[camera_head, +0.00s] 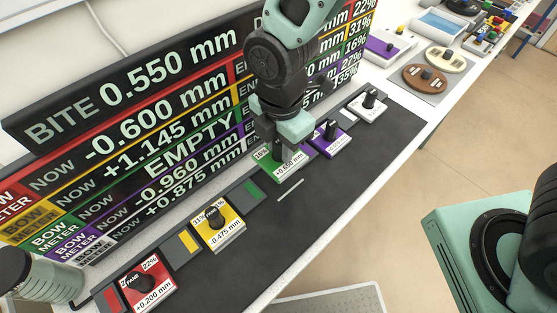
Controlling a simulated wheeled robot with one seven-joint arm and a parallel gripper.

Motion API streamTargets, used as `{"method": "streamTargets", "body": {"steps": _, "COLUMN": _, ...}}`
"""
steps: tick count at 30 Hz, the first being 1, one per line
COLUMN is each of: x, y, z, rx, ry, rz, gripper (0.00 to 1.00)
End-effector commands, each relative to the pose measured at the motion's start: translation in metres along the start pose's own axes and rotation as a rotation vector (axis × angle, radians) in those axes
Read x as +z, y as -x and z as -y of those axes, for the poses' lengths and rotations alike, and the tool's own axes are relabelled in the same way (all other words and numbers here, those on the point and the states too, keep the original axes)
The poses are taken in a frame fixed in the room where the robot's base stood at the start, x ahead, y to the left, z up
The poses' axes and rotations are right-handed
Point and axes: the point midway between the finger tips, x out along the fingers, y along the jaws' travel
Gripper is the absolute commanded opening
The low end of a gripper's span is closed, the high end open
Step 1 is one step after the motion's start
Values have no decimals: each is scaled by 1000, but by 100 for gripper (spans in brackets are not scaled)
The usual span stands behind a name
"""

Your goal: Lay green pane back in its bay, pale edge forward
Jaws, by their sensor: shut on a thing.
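The green pane (284,175) is at the middle of the row, partly hidden under my gripper (281,150). Its white labels read 16% and +0.650 mm. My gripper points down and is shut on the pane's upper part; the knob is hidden. I cannot tell whether the pane touches the surface below or hangs just above it. A green patch (254,190) lies on the dark strip to its left. A thin pale bar (290,190) lies on the dark mat in front of the pane.
The yellow pane (228,238) and red pane (157,295) stand to the left, the purple pane (334,148) and white pane (367,115) to the right, with knobs. The board (180,120) behind reads EMPTY in its green row. The dark mat (330,190) in front is mostly clear.

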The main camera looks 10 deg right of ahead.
Motion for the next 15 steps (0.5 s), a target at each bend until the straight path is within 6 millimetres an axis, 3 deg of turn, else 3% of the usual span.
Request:
{"method": "streamTargets", "body": {"steps": 3, "x": 0, "y": -20, "z": 1, "rx": -5, "ry": 1, "rz": 1, "gripper": 0}}
{"method": "streamTargets", "body": {"steps": 15, "x": 0, "y": -63, "z": 1, "rx": -4, "ry": -2, "rz": 1, "gripper": 0}}
